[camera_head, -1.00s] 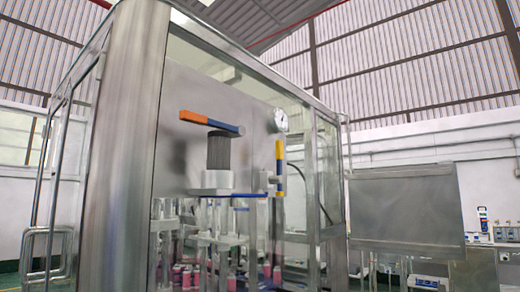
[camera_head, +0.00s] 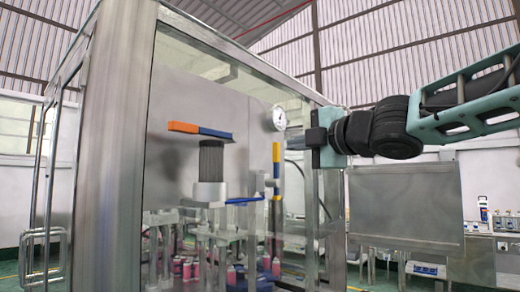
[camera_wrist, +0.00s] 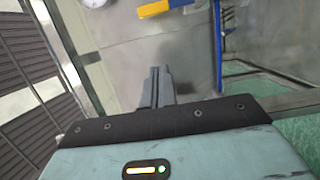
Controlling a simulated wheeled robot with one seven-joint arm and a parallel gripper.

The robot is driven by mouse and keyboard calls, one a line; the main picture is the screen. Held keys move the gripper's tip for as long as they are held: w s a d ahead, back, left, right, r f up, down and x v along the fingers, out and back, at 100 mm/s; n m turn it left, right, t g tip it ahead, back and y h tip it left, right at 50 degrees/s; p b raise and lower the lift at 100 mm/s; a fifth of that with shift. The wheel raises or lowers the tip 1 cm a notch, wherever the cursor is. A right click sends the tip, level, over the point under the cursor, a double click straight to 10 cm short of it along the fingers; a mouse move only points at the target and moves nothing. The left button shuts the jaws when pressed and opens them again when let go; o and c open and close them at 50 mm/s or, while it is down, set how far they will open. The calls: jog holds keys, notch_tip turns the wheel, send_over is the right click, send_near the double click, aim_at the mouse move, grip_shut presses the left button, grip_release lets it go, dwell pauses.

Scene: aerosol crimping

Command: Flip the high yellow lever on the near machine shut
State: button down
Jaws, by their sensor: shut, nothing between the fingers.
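The high yellow lever (camera_head: 277,153) stands upright on the near machine's grey panel in the head view, yellow with a blue band. It also shows in the wrist view (camera_wrist: 152,9) at the top edge, partly cut off. My gripper (camera_head: 292,143) reaches in from the right, its fingers pointing left towards the lever. In the wrist view my gripper's fingers (camera_wrist: 157,72) are shut together and empty, with a gap between their tips and the lever in that picture. The near machine (camera_head: 125,150) has a steel frame and clear panels.
A round gauge (camera_head: 279,117) is just above and left of my fingers. An orange and blue lever (camera_head: 200,131) sits on a dark ribbed cylinder (camera_head: 211,162) to the left. A blue handle (camera_head: 243,201) is lower down. A steel frame post (camera_head: 333,210) stands below my gripper.

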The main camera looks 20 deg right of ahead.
aim_at(278, 150)
jog(key=w, duration=0.3)
jog(key=w+a+p, duration=0.1)
jog(key=w, duration=0.3)
jog(key=w+p, duration=0.1)
jog(key=w, duration=0.3)
jog(key=shift+a+r, duration=0.15)
jog(key=shift+w+d+p, duration=0.15)
jog(key=shift+d+p, duration=0.05)
jog(key=shift+p, duration=0.15)
jog(key=shift+w+d+f, duration=0.15)
jog(key=shift+d+f, duration=0.05)
jog(key=shift+r, duration=0.1)
